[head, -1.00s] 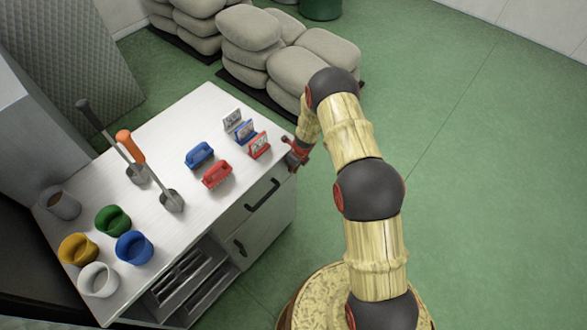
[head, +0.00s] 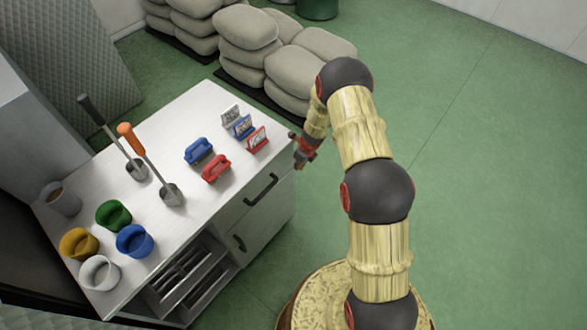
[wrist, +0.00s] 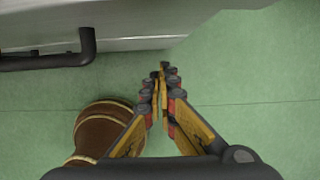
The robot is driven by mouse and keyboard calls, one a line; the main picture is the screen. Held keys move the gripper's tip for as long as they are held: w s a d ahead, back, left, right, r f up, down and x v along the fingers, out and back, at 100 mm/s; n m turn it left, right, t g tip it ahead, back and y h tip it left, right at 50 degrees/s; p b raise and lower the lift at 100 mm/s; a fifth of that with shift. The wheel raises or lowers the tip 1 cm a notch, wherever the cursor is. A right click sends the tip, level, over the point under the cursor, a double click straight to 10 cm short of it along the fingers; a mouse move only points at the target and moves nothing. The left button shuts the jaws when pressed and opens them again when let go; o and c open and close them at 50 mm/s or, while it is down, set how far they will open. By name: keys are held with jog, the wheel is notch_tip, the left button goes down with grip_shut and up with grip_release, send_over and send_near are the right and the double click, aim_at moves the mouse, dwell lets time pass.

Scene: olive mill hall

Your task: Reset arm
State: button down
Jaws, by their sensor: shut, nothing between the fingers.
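My gripper (head: 299,160) is at the right edge of the white cabinet in the head view, beside the worktop and away from the things on it. In the wrist view my gripper (wrist: 162,75) points down over the green floor. Its fingers are together and nothing is between them. The cabinet's front edge (wrist: 130,40) and a dark drawer handle (wrist: 85,52) show at the upper left of the wrist view. My arm reaches up from my base and bends over toward the cabinet.
On the worktop (head: 205,105) stand several cups, two upright tools (head: 150,165) in holders, blue (head: 198,150) and red (head: 216,169) pieces, and small card stands (head: 243,127). Grey sacks (head: 290,70) are piled behind the cabinet. The green floor at the right is clear.

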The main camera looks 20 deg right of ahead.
jog(key=v, duration=0.6)
jog(key=shift+r+p, duration=0.35)
jog(key=shift+r, duration=0.05)
jog(key=shift+d, duration=0.15)
jog(key=s+a+r+n+g+y, duration=0.1)
jog(key=s+a+n+g, duration=0.25)
jog(key=s+n, duration=0.6)
jog(key=s+a+r+n+t+h+b, duration=0.1)
jog(key=s+r+n+b, duration=0.6)
jog(key=r, duration=0.8)
jog(key=s+a+r+n+t+h+b, duration=0.1)
jog(key=s+a+r+n+t+b, duration=0.3)
jog(key=s+r+n, duration=0.9)
jog(key=s+r+t+b, duration=0.1)
jog(key=s+r+b, duration=0.2)
jog(key=s, duration=0.1)
jog(key=shift+s+a+r+t, duration=0.3)
jog(key=shift+r+t, duration=0.05)
